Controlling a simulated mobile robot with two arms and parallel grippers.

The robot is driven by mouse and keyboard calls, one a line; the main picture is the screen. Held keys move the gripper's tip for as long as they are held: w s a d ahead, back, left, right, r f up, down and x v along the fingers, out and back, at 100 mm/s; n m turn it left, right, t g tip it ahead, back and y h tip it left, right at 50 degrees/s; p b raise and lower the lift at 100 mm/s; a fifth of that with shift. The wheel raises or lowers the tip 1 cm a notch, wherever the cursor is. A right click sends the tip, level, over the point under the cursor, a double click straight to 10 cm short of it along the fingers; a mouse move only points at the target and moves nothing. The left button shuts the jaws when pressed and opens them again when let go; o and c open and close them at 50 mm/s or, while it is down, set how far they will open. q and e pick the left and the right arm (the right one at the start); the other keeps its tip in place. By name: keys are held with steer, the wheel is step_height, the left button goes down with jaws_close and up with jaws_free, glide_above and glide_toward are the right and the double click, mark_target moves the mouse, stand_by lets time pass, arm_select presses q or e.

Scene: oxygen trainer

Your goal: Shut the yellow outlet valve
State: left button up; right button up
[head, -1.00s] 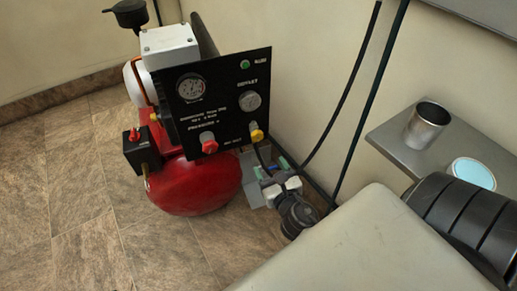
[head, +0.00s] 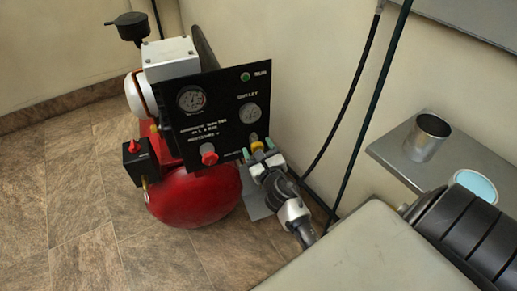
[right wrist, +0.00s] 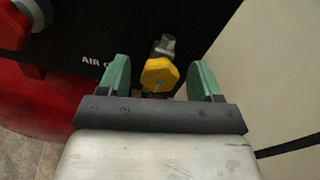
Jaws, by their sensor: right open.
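The yellow outlet valve (head: 257,146) sits at the lower right of the black panel (head: 222,113), under the right gauge. In the right wrist view the yellow valve knob (right wrist: 159,75) lies between the two green fingertips, with a grey metal fitting behind it. My right gripper (head: 260,148) is open around the knob, with a gap on each side; I cannot tell how deep the knob sits between the fingers. My left gripper is in neither view.
A red knob (head: 209,155) is left of the valve on the same panel. The red tank (head: 195,193) is below. Dark hoses (head: 347,120) hang along the wall at right. A grey shelf (head: 395,150) holds a metal cup (head: 428,138) and a blue-topped round item (head: 474,187).

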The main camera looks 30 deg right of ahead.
steer(key=shift+c, duration=0.5)
steer(key=c, duration=0.8)
steer(key=shift+c, duration=0.2)
